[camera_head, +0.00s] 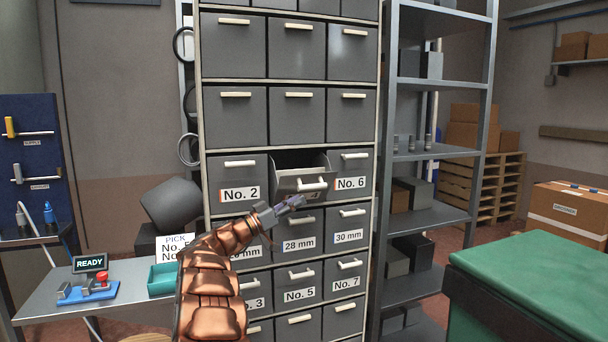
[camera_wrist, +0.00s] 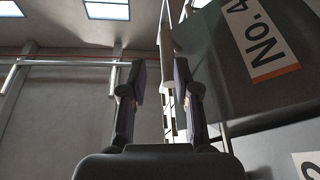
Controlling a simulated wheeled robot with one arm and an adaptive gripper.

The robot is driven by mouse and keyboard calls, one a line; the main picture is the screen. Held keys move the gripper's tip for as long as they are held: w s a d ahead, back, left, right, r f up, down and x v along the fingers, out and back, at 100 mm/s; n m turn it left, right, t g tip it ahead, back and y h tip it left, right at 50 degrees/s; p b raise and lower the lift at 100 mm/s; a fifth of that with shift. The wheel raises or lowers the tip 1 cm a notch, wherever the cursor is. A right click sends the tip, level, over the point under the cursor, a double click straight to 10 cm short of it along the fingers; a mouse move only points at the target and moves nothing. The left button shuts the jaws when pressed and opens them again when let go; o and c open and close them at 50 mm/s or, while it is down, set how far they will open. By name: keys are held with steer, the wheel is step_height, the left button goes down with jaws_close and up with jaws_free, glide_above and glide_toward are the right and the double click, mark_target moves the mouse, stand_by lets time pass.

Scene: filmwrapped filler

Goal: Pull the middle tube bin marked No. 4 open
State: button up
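The No. 4 bin (camera_head: 289,183) is a grey bin in the middle column, between the bins marked No. 2 and No. 6. It stands partly out of the cabinet, with its dark inside showing. Its label (camera_wrist: 265,42) reads No. 4 in the wrist view; my gripper mostly hides it in the head view. Its pale handle (camera_head: 312,185) is on the front. My gripper (camera_head: 297,202) is just below the handle. In the wrist view my gripper (camera_wrist: 160,85) has its fingers apart, with a pale bar between them, nearer the right finger. I cannot tell whether they touch.
The grey cabinet (camera_head: 203,100) holds several closed bins around it. A metal shelf rack (camera_head: 432,154) stands right of it. A green-topped bench (camera_head: 540,275) is front right. A side table (camera_head: 110,305) with a READY display (camera_head: 90,263) and a teal tray (camera_head: 162,280) is left.

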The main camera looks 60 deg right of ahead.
mark_target(310, 187)
steer(key=shift+n+h, duration=0.3)
steer(key=shift+n, duration=0.4)
steer(key=shift+w+d+r+p+x, duration=0.1)
steer(key=shift+w+r+p+x, duration=0.1)
steer(key=shift+p+x, duration=0.65)
steer(key=shift+w+d+r+p+x, duration=0.1)
steer(key=shift+w+p+x, duration=0.15)
steer(key=shift+x, duration=1.1)
steer(key=shift+w+r+p+x, duration=0.15)
steer(key=shift+p+x, duration=0.5)
steer(key=shift+x, duration=0.45)
jaws_close()
